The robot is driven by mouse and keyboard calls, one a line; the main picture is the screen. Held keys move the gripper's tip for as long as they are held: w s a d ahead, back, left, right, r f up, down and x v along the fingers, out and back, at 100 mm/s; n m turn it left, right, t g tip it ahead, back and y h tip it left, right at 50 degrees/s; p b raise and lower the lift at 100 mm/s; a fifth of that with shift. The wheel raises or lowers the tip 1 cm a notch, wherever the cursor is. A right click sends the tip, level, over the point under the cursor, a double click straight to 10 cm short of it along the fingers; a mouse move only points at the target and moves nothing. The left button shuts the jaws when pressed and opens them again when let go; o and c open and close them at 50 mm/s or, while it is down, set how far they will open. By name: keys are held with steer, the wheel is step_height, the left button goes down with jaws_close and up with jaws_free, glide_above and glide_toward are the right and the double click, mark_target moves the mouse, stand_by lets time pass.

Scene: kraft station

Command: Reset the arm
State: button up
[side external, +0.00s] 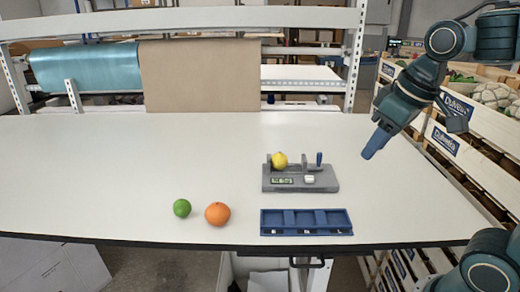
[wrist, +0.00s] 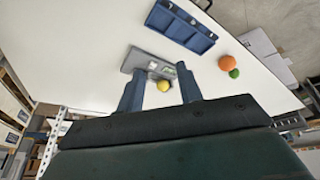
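My gripper (side external: 374,147) is raised above the right part of the white table, to the right of the grey device and apart from every object. In the wrist view, its two blue fingers stand apart with nothing held between them (wrist: 159,71). The task names no object.
A yellow lemon (side external: 280,160) rests on a grey device (side external: 324,183) with a small display. A blue compartment tray (side external: 306,222) sits in front of it. A green lime (side external: 182,208) and an orange (side external: 217,213) lie left of the tray. The table's left side is clear; crates (side external: 465,155) stand at right.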

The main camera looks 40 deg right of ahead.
steer(key=s+a+f+t, duration=0.1)
steer(key=s+a+f, duration=0.1)
steer(key=s, duration=0.4)
steer(key=shift+f, duration=0.85)
